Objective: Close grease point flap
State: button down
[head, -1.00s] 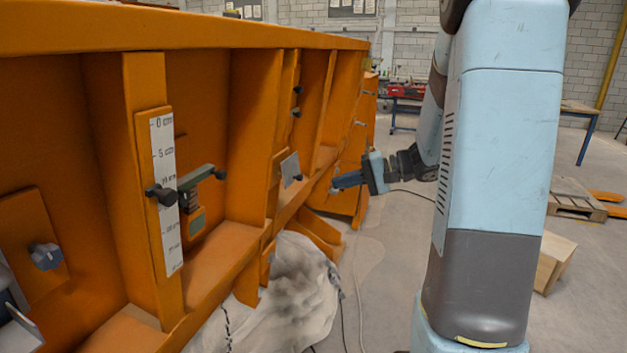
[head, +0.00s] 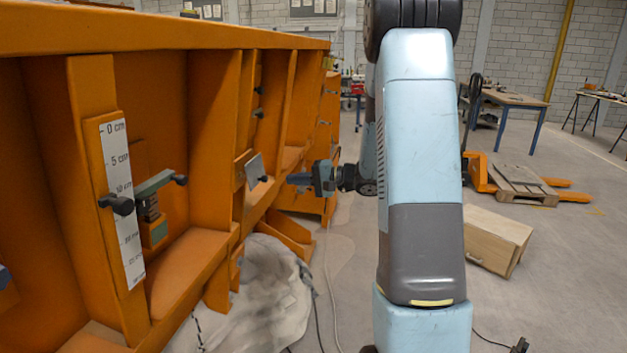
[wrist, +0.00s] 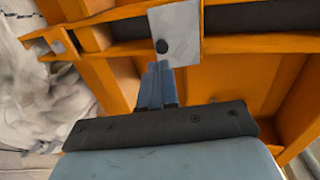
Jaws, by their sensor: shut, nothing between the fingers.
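The flap is a small light-grey plate (head: 254,166) with a black knob, on the side of the orange sandbed frame. It stands at an angle to the orange plate behind it. In the wrist view the flap (wrist: 181,33) is straight ahead, its knob near its lower edge. My gripper (head: 290,179) is to the right of the flap in the head view, shut and empty, pointing at it. In the wrist view the blue fingers (wrist: 158,70) are together just below the knob. A small gap to the knob shows in the head view.
Orange ribs (head: 215,130) stand on both sides of the flap. A pale sack-like heap (head: 265,295) lies below. Open floor, a wooden box (head: 490,238) and a pallet truck (head: 482,172) are at right.

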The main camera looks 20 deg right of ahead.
aim_at(267, 180)
jog(key=shift+x, duration=2.95)
